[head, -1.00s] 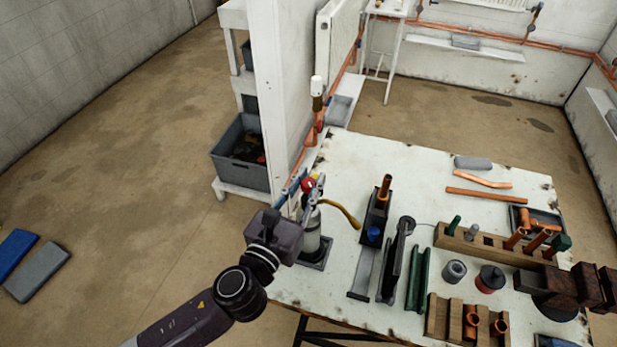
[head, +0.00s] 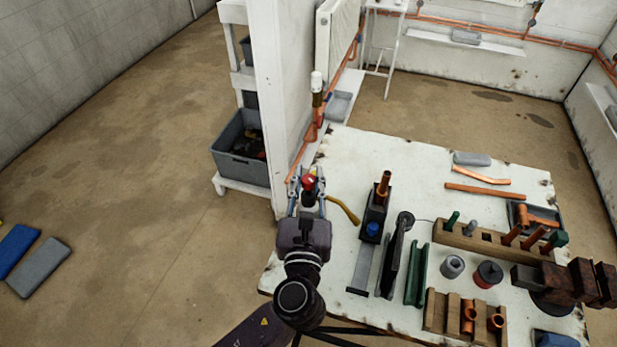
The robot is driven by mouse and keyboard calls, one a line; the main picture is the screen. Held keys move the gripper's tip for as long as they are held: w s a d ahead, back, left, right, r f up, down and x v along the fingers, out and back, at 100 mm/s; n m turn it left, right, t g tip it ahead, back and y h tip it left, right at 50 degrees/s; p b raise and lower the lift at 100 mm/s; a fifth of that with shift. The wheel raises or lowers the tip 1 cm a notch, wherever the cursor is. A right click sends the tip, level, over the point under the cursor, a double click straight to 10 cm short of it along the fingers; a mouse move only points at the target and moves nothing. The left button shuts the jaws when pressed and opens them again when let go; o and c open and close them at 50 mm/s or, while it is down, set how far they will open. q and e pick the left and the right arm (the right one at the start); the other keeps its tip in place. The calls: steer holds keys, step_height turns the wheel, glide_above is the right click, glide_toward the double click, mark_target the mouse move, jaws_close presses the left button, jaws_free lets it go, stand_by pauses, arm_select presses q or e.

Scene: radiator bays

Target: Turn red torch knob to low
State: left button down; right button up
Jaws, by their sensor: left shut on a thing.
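The red torch knob (head: 308,182) sits at the top of the torch, near the left edge of the white workbench. My left gripper (head: 307,184) is at the knob, its two fingers on either side of it, shut on it. The torch's yellow-brass nozzle (head: 343,210) curves out to the right. The torch body below is mostly hidden behind my gripper and wrist. Any low or high marking on the knob is too small to see. My right gripper is not in view.
The workbench (head: 420,170) carries a dark stand with a copper pipe (head: 383,186), a wooden rack (head: 490,243) and a wooden block (head: 465,314) close to the right. A white wall post (head: 280,90) stands just behind the torch.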

arm_select(q)
steer(key=c, duration=1.6)
jaws_free()
steer(key=shift+s, duration=0.1)
steer(key=s, duration=1.1)
steer(key=shift+s+a, duration=0.3)
steer(key=shift+s, duration=0.1)
